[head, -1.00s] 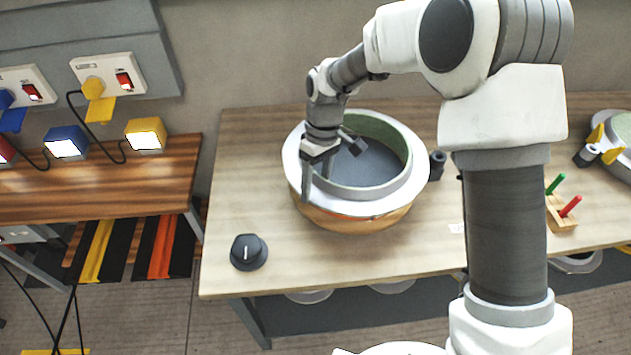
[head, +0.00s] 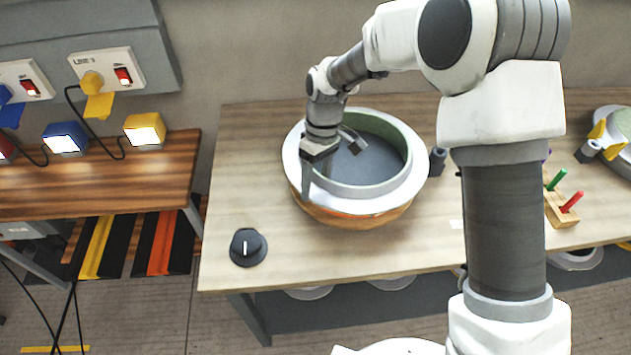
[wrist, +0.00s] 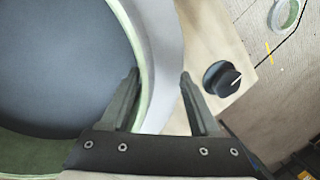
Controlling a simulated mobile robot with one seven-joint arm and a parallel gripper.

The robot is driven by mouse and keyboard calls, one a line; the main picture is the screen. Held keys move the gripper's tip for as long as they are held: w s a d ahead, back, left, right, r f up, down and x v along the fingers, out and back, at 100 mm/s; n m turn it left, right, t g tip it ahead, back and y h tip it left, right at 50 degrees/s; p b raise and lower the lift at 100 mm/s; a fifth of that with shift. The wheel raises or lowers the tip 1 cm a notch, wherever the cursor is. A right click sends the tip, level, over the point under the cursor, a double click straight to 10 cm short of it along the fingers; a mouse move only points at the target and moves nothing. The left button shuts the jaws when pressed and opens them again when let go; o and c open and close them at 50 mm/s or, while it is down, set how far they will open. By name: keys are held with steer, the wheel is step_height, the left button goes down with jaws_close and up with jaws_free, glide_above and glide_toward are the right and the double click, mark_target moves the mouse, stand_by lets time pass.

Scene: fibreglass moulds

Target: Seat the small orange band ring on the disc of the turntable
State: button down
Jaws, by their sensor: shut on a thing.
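The ring (head: 372,204) is a broad white flanged ring with a pale green inner wall, and a thin orange line shows under its flange. It lies level at the round wooden turntable (head: 385,219). A dark grey disc surface (head: 375,160) shows through its opening. My gripper (head: 317,187) is shut on the ring's left side, one finger inside the wall and one outside. In the wrist view the fingers (wrist: 160,73) straddle the ring's rim (wrist: 166,35), with the disc (wrist: 50,60) to the left. Whether the ring's underside touches the disc is hidden.
A black knob (head: 248,248) stands at the bench's left front. A short dark cylinder (head: 437,162) stands close right of the ring. A wooden peg rack (head: 557,210) and another round mould (head: 618,124) are farther right.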

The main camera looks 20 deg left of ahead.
steer(key=shift+f, duration=0.1)
steer(key=shift+c, duration=0.2)
jaws_free()
steer(key=p+v, duration=0.2)
steer(key=v, duration=1.5)
steer(key=s+d+r+m+t, duration=0.2)
steer(key=d+r+m, duration=0.1)
steer(key=d+r, duration=0.55)
steer(key=s+d+m+t, duration=0.3)
steer(key=s+d+m, duration=0.2)
steer(key=s+d, duration=0.3)
steer(key=s+d+m+t, duration=0.3)
steer(key=s+d+m, duration=0.2)
steer(key=d, duration=0.9)
steer(key=s, duration=0.3)
steer(key=shift+s+r+m, duration=0.15)
steer(key=shift+r+m, duration=0.05)
steer(key=shift+m, duration=0.1)
